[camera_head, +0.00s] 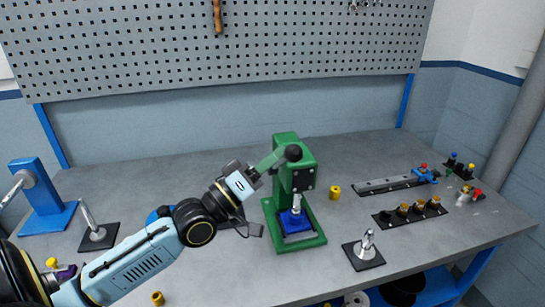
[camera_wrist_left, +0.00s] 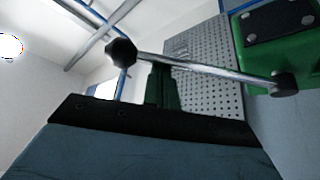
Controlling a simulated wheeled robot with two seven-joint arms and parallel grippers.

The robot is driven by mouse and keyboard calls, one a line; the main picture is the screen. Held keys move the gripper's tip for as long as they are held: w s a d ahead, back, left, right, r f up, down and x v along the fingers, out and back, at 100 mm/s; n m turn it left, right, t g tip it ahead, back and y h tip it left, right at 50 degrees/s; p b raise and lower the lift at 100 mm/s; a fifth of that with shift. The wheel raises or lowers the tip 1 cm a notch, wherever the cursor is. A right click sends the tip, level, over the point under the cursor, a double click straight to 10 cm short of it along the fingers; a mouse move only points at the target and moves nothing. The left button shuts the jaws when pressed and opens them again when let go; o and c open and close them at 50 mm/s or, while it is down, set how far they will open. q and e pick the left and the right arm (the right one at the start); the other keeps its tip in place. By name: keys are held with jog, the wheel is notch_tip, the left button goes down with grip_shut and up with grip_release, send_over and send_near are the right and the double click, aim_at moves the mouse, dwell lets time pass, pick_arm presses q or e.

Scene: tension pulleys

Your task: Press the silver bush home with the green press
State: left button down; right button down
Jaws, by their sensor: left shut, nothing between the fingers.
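The green press (camera_head: 292,175) stands mid-table. Its lever has a silver rod (camera_wrist_left: 205,66) and a black knob (camera_wrist_left: 121,52), which also shows in the head view (camera_head: 293,152). My left gripper (camera_head: 270,161) is shut and empty, with its green fingers close to the knob. In the left wrist view the fingers (camera_wrist_left: 160,86) appear against the lever rod near the knob; I cannot tell whether they touch. A blue fixture (camera_head: 295,222) sits on the press base, with a silver part (camera_head: 297,202) upright above it. I cannot tell the bush from the ram there. My right gripper is out of view.
A silver part on a black pad (camera_head: 363,254) stands right of the press, and a yellow bush (camera_head: 334,192) lies behind it. A black rack with several brass parts (camera_head: 410,213) and a rail fixture (camera_head: 395,183) are farther right. A blue stand (camera_head: 44,197) is at left.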

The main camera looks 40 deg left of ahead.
pick_arm(q)
notch_tip(320, 180, down, 6)
jog(key=s+d+m+h+b, duration=0.2)
jog(key=m+h+b, duration=0.2)
jog(key=m+b, duration=0.1)
jog(key=shift+d+m+g+b, duration=0.15)
jog(key=shift+m+g+b, duration=0.25)
jog(key=shift+m, duration=0.3)
jog(key=shift+s, duration=0.1)
notch_tip(320, 180, up, 5)
jog(key=a+p, duration=0.3)
jog(key=b+v, duration=0.1)
jog(key=v, duration=0.8)
jog(key=shift+s+d+r+t, duration=0.15)
jog(key=shift+s+d+t, duration=0.15)
jog(key=shift+s+d, duration=0.05)
